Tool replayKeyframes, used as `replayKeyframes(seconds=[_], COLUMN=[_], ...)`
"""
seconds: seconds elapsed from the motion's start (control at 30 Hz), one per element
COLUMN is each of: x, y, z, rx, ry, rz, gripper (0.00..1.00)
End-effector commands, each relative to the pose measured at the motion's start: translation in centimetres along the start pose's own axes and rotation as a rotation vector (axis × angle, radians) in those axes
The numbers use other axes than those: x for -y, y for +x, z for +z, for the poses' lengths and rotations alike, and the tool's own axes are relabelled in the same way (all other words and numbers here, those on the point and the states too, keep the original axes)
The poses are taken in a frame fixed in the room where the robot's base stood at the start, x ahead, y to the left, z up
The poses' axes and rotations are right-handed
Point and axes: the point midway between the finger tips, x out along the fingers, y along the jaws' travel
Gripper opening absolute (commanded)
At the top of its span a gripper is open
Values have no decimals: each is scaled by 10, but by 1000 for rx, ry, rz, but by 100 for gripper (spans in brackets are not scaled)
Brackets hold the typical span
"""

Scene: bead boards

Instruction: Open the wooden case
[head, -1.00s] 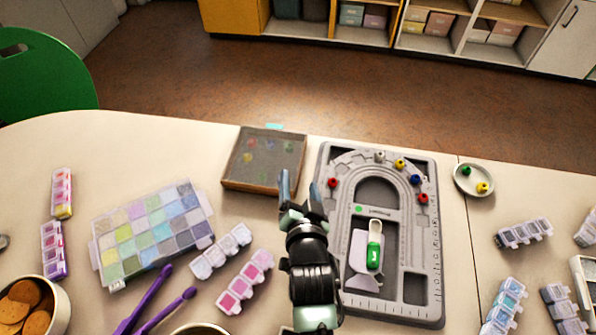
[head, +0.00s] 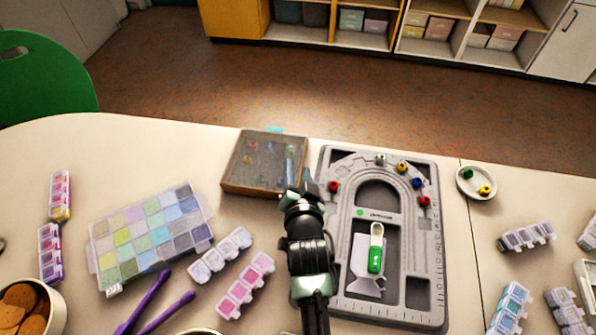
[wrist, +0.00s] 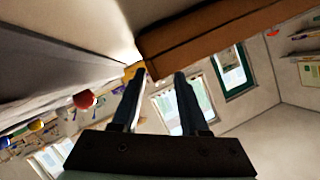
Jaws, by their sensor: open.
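The wooden case (head: 228,187) lies on the table left of the bead board, with a brown wooden rim and a see-through lid that looks shut. Several coloured beads show through it. A small teal tab (head: 275,130) shows at its far edge. My gripper (head: 298,168) is at the case's right side, near its front right corner, and one finger overlaps the lid in the head view. In the wrist view the fingers (wrist: 157,75) are apart with nothing between them, and the case's brown side (wrist: 205,38) is just beyond the tips. I cannot tell whether they touch.
The grey bead board (head: 430,250) with coloured beads stands close on the right of my gripper. A bead palette box (head: 150,235) and a pink bead strip (head: 245,285) lie to the left. A small dish (head: 477,183) is at the right. Table left of the case is clear.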

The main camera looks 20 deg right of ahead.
Motion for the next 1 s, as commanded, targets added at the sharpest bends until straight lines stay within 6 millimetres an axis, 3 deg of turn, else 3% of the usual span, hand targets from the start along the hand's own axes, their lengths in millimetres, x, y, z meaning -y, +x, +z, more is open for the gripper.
replayKeyframes(seconds=[0.03, 0.17, 0.2, 0.63, 1.0], x=[-2, -2, -2, -3, 0], y=[0, 0, 0, 0, -5], z=[1, 2, 3, 10, 13], rx=[4, 5, 6, 14, -103], ry=[0, 0, 0, -3, -34], rz=[4, 5, 6, 3, -61], gripper=[24, 1, 0, 0, 0])
